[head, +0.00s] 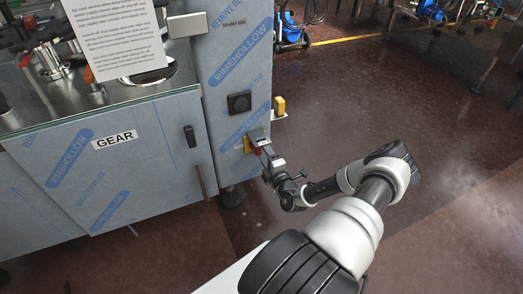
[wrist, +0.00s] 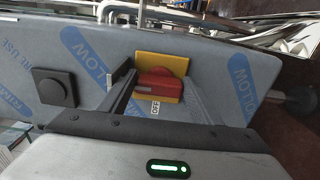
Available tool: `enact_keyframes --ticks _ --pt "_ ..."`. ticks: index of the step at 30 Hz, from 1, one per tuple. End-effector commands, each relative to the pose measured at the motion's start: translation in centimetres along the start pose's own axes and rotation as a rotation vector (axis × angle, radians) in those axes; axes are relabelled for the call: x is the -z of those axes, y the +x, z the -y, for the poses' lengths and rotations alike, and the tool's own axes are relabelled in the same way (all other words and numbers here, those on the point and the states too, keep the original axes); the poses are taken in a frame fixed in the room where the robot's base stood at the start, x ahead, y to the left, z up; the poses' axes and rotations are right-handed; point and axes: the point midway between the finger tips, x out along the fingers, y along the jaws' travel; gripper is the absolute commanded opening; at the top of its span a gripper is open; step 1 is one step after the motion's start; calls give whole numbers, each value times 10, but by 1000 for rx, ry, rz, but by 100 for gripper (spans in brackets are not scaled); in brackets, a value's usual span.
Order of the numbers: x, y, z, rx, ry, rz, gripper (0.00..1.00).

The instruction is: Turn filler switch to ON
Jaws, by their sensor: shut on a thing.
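The filler switch is a red rotary knob (wrist: 157,84) on a yellow square plate (wrist: 176,65), fixed to the film-wrapped cabinet. A small white label reading OFF (wrist: 155,107) shows sideways below the knob in the wrist view. My gripper (wrist: 160,88) has one finger on each side of the knob and is shut on it. In the head view my gripper (head: 260,140) meets the lower front of the tall cabinet and hides most of the switch; a bit of the yellow plate (head: 247,144) shows.
A black square fitting (head: 239,103) sits above the switch and also shows in the wrist view (wrist: 53,88). A yellow block (head: 279,106) projects from the cabinet's right side. A GEAR-labelled cabinet (head: 110,170) with a black handle (head: 190,136) stands left. Open floor lies right.

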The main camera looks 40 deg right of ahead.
Motion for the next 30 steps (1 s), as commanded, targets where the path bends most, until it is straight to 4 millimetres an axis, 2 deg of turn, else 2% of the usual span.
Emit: enact_keyframes --ticks 1,16,17,19,30 --pt "-11 0 -2 -6 1 21 35" --pt "-11 0 -2 -6 16 21 36" --pt "-11 0 -2 -6 16 20 63" --pt "-10 0 -2 -6 17 18 75" --pt "-2 1 -4 -11 19 5 77"
